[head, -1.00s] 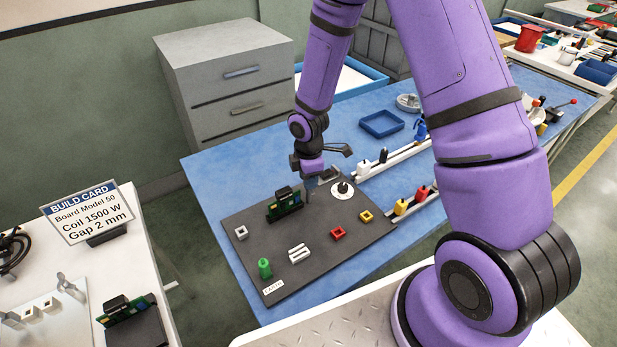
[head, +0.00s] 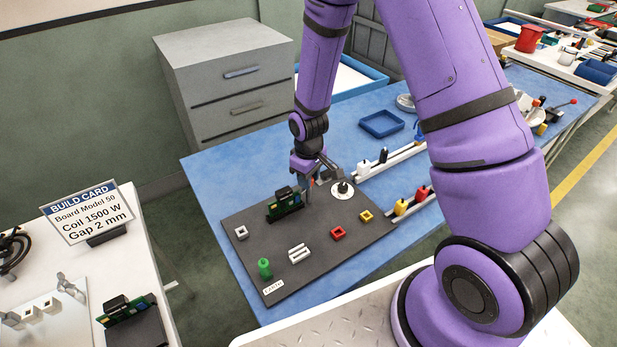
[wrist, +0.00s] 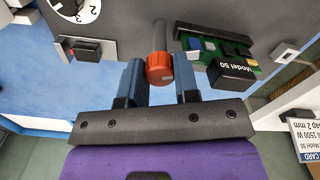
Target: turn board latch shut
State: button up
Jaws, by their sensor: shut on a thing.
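The board (head: 288,208) is a green circuit board with black parts, standing on the dark panel (head: 325,245). In the wrist view it (wrist: 246,66) bears a black block marked "Model 50". The board latch (wrist: 159,68) has an orange-red round end and a dark bar (wrist: 159,36), beside the board. My gripper (wrist: 159,80) is shut on the latch's orange end, one blue-grey finger on each side. In the head view my gripper (head: 309,195) is low over the panel, just right of the board, and mostly hides the latch.
A white dial (head: 342,190) with a black knob sits close to the right of my gripper. Green (head: 264,268), red (head: 338,233) and yellow (head: 366,216) parts stand on the panel's near side. Rails (head: 392,158) lie to the right. A build card (head: 88,213) stands at left.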

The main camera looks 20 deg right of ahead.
jog(key=shift+m, duration=2)
jog(key=o, duration=0.9)
jog(key=shift+o, duration=0.2)
notch_tip(320, 180, up, 11)
